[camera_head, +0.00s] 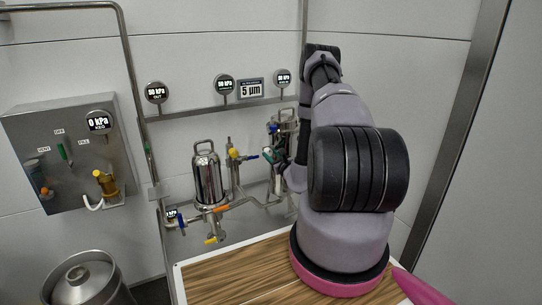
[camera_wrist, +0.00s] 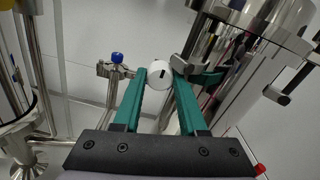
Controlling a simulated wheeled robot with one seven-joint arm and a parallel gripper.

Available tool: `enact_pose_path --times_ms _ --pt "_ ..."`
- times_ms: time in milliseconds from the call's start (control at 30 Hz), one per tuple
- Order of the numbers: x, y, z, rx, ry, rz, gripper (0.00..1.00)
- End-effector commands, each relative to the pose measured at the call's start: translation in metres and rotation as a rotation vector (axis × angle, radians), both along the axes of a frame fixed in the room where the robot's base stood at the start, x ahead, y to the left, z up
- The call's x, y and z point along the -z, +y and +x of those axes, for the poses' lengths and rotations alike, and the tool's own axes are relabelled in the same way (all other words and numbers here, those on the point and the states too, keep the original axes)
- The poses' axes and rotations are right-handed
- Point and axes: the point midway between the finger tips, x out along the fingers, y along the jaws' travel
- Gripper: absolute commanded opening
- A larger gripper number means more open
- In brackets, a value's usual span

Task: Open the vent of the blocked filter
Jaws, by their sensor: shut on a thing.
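Two shiny steel filter housings stand at the wall in the head view. The left filter (camera_head: 208,178) is in full view with a handle on its lid; the right filter (camera_head: 285,118) is partly hidden by my arm. My gripper (camera_head: 275,160) is at the right filter. In the wrist view its green fingers (camera_wrist: 160,76) are shut on a small white round knob (camera_wrist: 159,74) with a black mark, beside a steel housing (camera_wrist: 262,30). Whether this knob is the vent is not clear. Which filter is blocked I cannot tell.
Round gauges (camera_head: 156,92) and a 5 µm display (camera_head: 251,88) sit on a rail above. Pipes with an orange-handled valve (camera_head: 221,208) run below the filters. A grey panel (camera_head: 72,150) hangs at left above a steel keg (camera_head: 82,279). A blue knob (camera_wrist: 117,57) is near my gripper.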

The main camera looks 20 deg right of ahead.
Motion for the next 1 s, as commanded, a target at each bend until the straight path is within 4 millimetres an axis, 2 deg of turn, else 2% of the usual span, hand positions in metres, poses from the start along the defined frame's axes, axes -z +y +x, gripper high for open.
enact_pose_path --times_ms 367,1000 --pt "0.0001 -0.0008 -0.0005 0.001 0.006 0.176 0.00" --pt "0.0003 -0.0024 -0.0004 0.002 0.026 0.776 0.00"
